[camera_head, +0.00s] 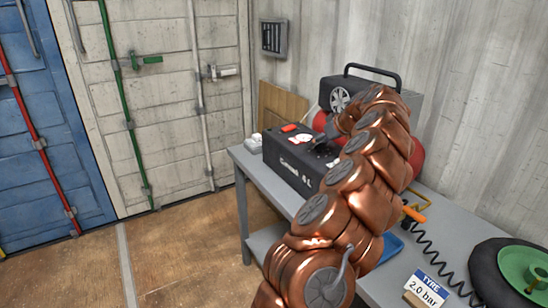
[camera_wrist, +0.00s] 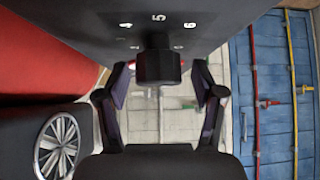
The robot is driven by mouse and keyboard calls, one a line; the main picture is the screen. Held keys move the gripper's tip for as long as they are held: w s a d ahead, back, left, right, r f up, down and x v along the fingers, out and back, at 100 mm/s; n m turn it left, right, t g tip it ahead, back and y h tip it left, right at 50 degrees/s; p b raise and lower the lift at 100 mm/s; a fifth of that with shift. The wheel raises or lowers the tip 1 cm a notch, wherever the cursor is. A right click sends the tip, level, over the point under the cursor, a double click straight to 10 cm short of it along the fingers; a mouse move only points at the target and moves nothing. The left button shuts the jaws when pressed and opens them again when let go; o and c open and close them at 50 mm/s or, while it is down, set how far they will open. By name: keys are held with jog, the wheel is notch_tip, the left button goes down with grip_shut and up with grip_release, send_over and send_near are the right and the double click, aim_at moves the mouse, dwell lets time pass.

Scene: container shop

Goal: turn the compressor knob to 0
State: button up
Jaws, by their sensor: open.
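The compressor shows in the head view as a dark box (camera_head: 290,168) with pale lettering on its front, standing on the grey bench. In the wrist view its dark panel (camera_wrist: 85,22) fills the top, and a black knob (camera_wrist: 157,66) sticks out from it. White numbers, among them a 5, show around the knob; its pointer cannot be made out. My gripper (camera_wrist: 160,88) is open, with one finger on each side of the knob and a gap visible on both sides. In the head view my copper-coloured arm hides most of the gripper and the knob.
Behind the box are a red tank (camera_head: 416,158) and a dark unit with a fan wheel (camera_head: 340,99) and handle. The bench (camera_head: 378,286) also holds an orange-handled tool (camera_head: 413,214), a coiled hose, a tyre sign (camera_head: 426,288) and a wheel (camera_head: 522,268). The floor at left is clear.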

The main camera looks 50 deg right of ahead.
jog(key=shift+r+m+g+h+p, duration=0.1)
jog(key=shift+m+g+h+p, duration=0.55)
jog(key=shift+m+h, duration=1.65)
jog(key=shift+s+m+g, duration=0.1)
jog(key=shift+m+g, duration=0.35)
jog(key=shift+m, duration=0.35)
jog(key=shift+d+m+g+b, duration=0.1)
jog(key=shift+m+g+b, duration=0.2)
jog(key=shift+m, duration=0.3)
jog(key=shift+m+g+h+b, duration=0.55)
jog(key=shift+m+g+h, duration=0.45)
jog(key=shift+m, duration=0.6)
jog(key=shift+m+g, duration=0.4)
jog(key=shift+m, duration=0.1)
jog(key=shift+m+g+h, duration=0.3)
jog(key=shift+m+g, duration=1.1)
jog(key=shift+m, duration=0.5)
jog(key=shift+m+g+p, duration=0.7)
jog(key=shift+m+g, duration=0.2)
jog(key=shift+m, duration=0.2)
jog(key=shift+m+g+p, duration=0.5)
jog(key=shift+m+p, duration=0.2)
